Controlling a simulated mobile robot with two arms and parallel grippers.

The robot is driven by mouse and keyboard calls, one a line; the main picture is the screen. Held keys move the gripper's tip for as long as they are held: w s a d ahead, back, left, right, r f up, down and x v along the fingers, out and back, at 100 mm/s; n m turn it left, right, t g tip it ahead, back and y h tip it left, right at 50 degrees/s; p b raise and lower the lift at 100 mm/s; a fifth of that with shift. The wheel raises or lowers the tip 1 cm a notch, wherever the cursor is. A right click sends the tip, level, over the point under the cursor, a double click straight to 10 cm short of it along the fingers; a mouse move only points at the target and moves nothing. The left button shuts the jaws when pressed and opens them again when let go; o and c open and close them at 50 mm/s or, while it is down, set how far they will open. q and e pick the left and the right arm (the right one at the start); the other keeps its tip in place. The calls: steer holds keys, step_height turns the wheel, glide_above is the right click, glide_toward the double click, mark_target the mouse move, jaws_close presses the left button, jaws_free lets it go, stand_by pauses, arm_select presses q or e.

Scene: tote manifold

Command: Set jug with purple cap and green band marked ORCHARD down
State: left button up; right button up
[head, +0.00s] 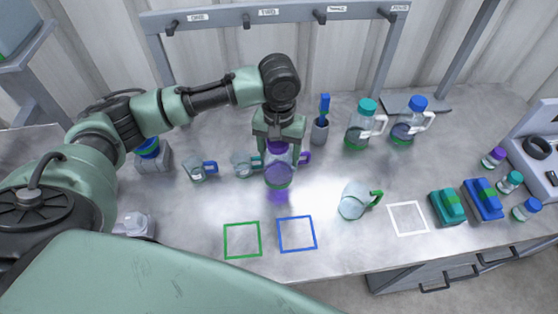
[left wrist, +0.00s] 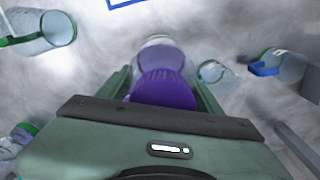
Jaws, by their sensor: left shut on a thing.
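The jug with the purple cap and green band (head: 278,174) is upright over the middle of the table, its purple handle to the right. Purple tint shows on the metal just below it; I cannot tell whether its base touches the table. My left gripper (head: 279,148) is shut on it from above, near the cap. In the left wrist view the purple cap (left wrist: 166,90) sits between the fingers of my left gripper (left wrist: 164,80), with the clear body beyond. The ORCHARD marking is not readable. My right gripper is not in view.
A green outlined square (head: 242,240), a blue one (head: 297,234) and a white one (head: 408,218) mark the bare front table. A green-handled pitcher (head: 353,202) stands right of the jug. Small measuring cups (head: 245,165) are close on its left. Two capped jugs (head: 361,130) stand behind.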

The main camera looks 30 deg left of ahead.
arm_select(q)
steer(key=shift+f, duration=2)
steer(key=shift+f+p, duration=0.1)
steer(key=shift+p, duration=0.2)
steer(key=o, duration=1.6)
steer(key=shift+s, duration=0.1)
